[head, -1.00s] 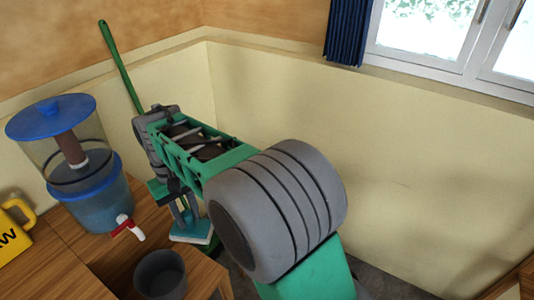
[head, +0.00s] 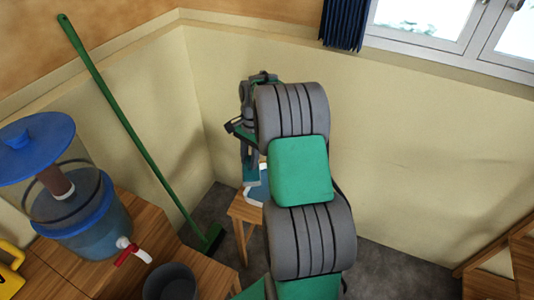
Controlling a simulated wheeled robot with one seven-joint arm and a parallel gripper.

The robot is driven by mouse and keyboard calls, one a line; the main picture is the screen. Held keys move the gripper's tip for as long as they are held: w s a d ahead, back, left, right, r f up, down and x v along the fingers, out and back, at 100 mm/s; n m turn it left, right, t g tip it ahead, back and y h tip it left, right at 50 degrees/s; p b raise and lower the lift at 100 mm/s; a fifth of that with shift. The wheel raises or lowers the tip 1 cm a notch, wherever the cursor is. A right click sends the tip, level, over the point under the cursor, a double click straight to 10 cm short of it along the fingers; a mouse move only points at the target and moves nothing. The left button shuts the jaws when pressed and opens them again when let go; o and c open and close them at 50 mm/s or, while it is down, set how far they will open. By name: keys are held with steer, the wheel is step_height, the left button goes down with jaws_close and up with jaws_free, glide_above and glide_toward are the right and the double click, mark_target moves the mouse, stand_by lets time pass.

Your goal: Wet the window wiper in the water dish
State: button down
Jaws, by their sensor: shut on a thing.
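My gripper (head: 249,158) is at the far end of my arm, partly hidden behind the arm links, and is shut on the blue window wiper (head: 251,175), which hangs below it. The water dish (head: 259,192) is a pale, blue-tinted tray on a small wooden table. The wiper's lower end is over or beside the left part of the dish; I cannot tell whether it touches the water. My arm hides the right part of the dish.
The small wooden table (head: 243,210) stands near the corner. A green broom (head: 140,140) leans on the wall to the left. A water dispenser (head: 80,215) with a red tap, a grey cup (head: 171,283) and a yellow object (head: 10,268) are on the left wooden counter (head: 110,285).

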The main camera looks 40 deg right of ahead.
steer(key=d+f+m, duration=0.4)
steer(key=d+m, duration=0.2)
steer(key=d, duration=0.1)
steer(key=shift+t, duration=0.4)
steer(key=shift+d+f+b, duration=0.1)
steer(key=shift+f+b, duration=2.75)
steer(key=shift+f, duration=2.2)
steer(key=shift+r, duration=0.1)
step_height(320, 180, up, 8)
steer(key=p, duration=0.6)
steer(key=shift+r+p, duration=1.45)
steer(key=shift+r, duration=0.45)
